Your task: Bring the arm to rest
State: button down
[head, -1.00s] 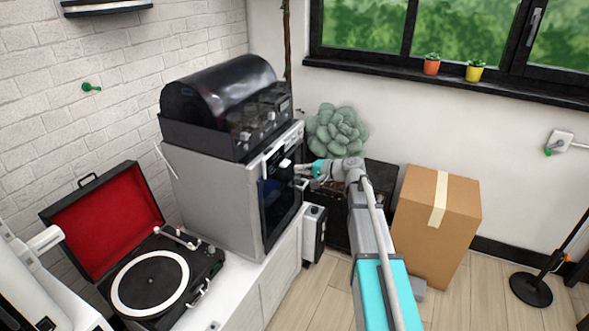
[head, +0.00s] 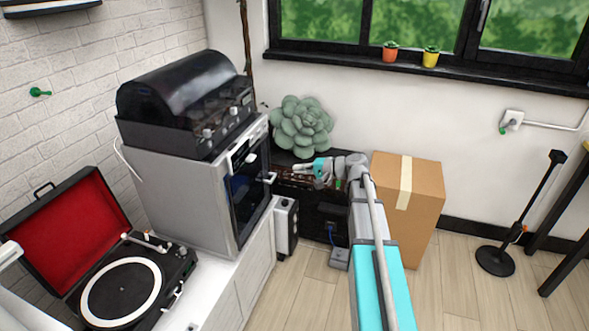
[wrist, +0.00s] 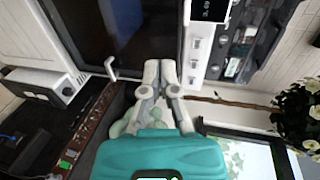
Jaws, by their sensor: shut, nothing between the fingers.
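My gripper (head: 298,169) is at the end of my extended arm, in front of the dark planter and a little right of the oven-like machine (head: 250,180). In the wrist view my gripper (wrist: 160,72) has its grey fingertips together, with nothing between them. The machine's dark glass door (wrist: 125,35) lies just beyond the fingertips in that view. The gripper appears apart from the door; the exact gap is hard to tell.
A cardboard box (head: 425,205) stands right of my arm. A succulent (head: 300,125) sits behind the gripper. A black-domed device (head: 185,100) tops the machine, and an open record player (head: 122,290) is at left. Floor (head: 455,290) at right is clear up to a black stand (head: 495,262).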

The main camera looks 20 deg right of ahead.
dwell(0.4)
jog(key=s+a+f+n+g+h, duration=0.4)
jog(key=s+a+f+g, duration=0.2)
jog(key=s+a+f, duration=0.35)
jog(key=s+f+n+g+h, duration=0.35)
jog(key=s+h, duration=0.45)
jog(key=s, duration=0.6)
notch_tip(320, 180, up, 15)
jog(key=p, duration=1.6)
jog(key=shift+w+r, duration=0.2)
jog(key=shift+d+t, duration=0.1)
jog(key=shift+t, duration=0.15)
jog(key=shift+d, duration=0.1)
